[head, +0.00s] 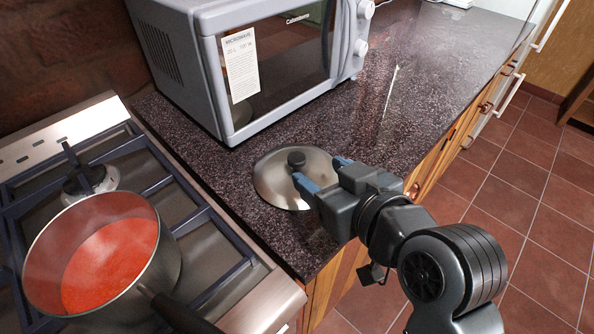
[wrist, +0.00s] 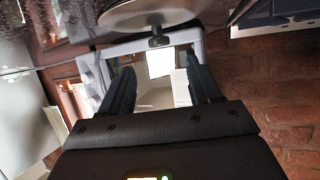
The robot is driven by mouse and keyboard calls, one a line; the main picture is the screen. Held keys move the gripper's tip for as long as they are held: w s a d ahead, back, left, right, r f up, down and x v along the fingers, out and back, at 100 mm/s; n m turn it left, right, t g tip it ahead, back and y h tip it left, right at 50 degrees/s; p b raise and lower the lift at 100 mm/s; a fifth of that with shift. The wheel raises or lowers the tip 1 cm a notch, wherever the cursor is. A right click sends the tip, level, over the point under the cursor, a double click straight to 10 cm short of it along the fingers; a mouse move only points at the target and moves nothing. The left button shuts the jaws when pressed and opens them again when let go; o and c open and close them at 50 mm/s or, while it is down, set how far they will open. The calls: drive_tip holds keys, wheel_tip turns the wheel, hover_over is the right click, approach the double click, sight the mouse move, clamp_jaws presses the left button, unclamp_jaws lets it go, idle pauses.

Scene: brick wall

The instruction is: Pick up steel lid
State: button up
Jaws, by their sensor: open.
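The steel lid (head: 271,186) lies on the dark speckled countertop, in front of the microwave. It is round and shiny, with a dark knob (head: 296,158) at its middle. My gripper (head: 322,173) is open just to the right of the knob, low over the lid, its fingers pointing left toward the knob. In the wrist view the lid (wrist: 148,18) shows at the top, with its knob (wrist: 159,41) beyond and between the two open fingers (wrist: 160,82). Nothing is between the fingers. Whether a finger touches the lid, I cannot tell.
A grey microwave (head: 215,75) stands behind the lid. A steel pot (head: 165,262) with red sauce sits on the stove (head: 190,185) at the left, its dark handle pointing toward the front. The countertop (head: 425,75) is clear to the back right.

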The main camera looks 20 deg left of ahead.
sight(296, 156)
drive_tip(key=p+x, duration=0.1)
drive_tip(key=x, duration=0.6)
drive_tip(key=shift+w+a+f, duration=0.1)
drive_tip(key=shift+f, duration=0.1)
drive_tip(key=shift+c, duration=0.3)
clamp_jaws()
drive_tip(key=shift+r, duration=0.15)
